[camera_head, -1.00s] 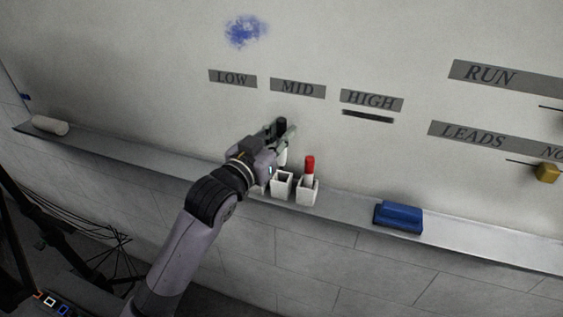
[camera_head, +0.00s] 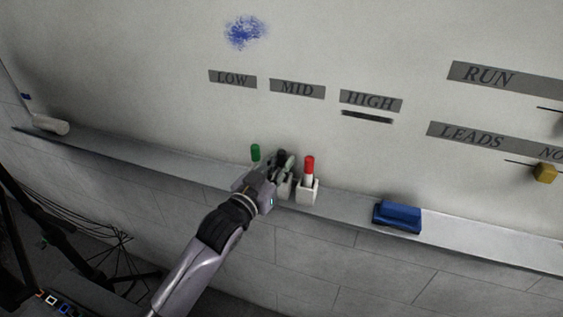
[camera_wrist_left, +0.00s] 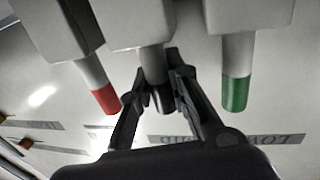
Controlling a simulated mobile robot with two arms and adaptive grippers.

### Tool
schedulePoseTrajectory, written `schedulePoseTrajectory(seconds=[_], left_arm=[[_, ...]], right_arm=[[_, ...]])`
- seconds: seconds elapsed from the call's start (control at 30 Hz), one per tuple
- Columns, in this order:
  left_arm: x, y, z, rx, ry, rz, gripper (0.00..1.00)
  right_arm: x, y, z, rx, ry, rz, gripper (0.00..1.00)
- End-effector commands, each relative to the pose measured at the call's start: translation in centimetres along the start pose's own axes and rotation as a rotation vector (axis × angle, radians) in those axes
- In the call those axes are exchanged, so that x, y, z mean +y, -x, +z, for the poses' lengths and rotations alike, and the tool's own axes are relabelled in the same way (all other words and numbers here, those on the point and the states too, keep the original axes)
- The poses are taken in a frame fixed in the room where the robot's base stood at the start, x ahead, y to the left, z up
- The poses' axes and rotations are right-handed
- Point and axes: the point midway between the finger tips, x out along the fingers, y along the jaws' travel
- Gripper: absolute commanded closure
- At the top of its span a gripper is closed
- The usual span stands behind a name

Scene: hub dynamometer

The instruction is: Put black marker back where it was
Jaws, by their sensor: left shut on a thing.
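The black marker (camera_head: 281,154) stands upright in line with the middle white holder (camera_head: 285,189) on the ledge. Its black cap (camera_wrist_left: 161,98) and part of its white body (camera_wrist_left: 153,64) show in the left wrist view, where the body meets the middle holder (camera_wrist_left: 131,22). My left gripper (camera_head: 284,161) is shut on the marker near its cap, just above the holder. In the left wrist view its two fingers (camera_wrist_left: 156,90) flank the marker. The marker's lower end is hidden. My right gripper is not in view.
A red marker (camera_head: 309,165) stands in the right holder (camera_head: 307,192), close beside my gripper. A green marker (camera_head: 255,152) stands on the left; my arm hides its holder. A blue eraser (camera_head: 398,216) lies farther right on the ledge, and a white roll (camera_head: 50,124) at far left.

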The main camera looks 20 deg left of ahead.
Motion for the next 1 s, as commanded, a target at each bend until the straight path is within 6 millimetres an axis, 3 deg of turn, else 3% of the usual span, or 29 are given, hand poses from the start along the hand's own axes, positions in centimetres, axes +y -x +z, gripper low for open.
schedulePoseTrajectory(seconds=[0.3,0.67,0.87,1.0], left_arm=[[0.0,0.0,0.1,-0.001,0.0,0.0,0.64],[0.0,0.0,-0.4,0.001,0.0,0.0,0.64],[0.0,2.9,0.2,-0.002,-0.001,0.0,0.64],[0.0,6.1,0.2,-0.002,-0.002,0.001,0.64]], right_arm=[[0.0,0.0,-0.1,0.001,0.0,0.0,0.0],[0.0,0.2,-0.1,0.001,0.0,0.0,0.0],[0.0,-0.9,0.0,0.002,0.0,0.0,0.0],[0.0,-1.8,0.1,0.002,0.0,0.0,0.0]])
